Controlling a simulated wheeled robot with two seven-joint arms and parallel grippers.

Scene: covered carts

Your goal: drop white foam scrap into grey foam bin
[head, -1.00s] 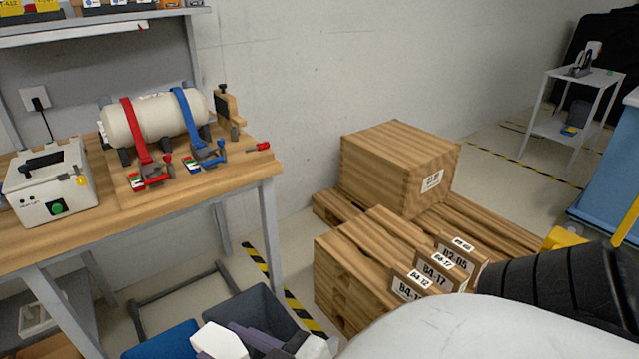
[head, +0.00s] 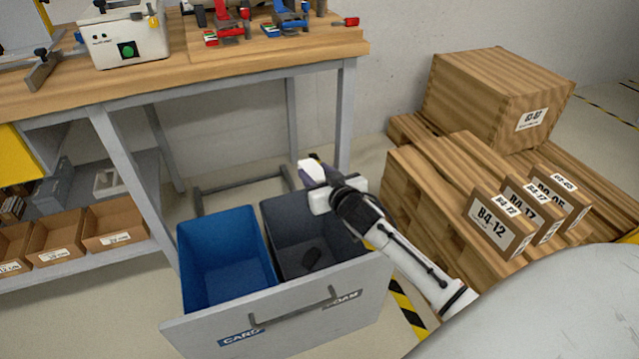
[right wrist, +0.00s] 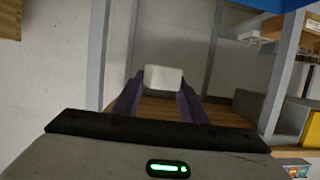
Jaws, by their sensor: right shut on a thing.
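My right gripper (head: 318,178) is above the far right part of the grey foam bin (head: 288,222), with its arm coming in from the lower right. It is shut on the white foam scrap (right wrist: 164,78), a small pale block between the two dark purple fingers in the right wrist view. In the head view the scrap (head: 305,164) shows partly at the fingertips. The grey bin is open at the top, in a pulled-out drawer with a FOAM label on its front. A small dark thing (head: 312,258) lies in the bin. My left gripper is not in view.
A blue bin (head: 222,250) sits left of the grey one, above a CARD label. The drawer front (head: 290,318) has a handle. A workbench (head: 250,62) stands behind. Wooden crates and pallets (head: 440,200) stand close to the right of my arm.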

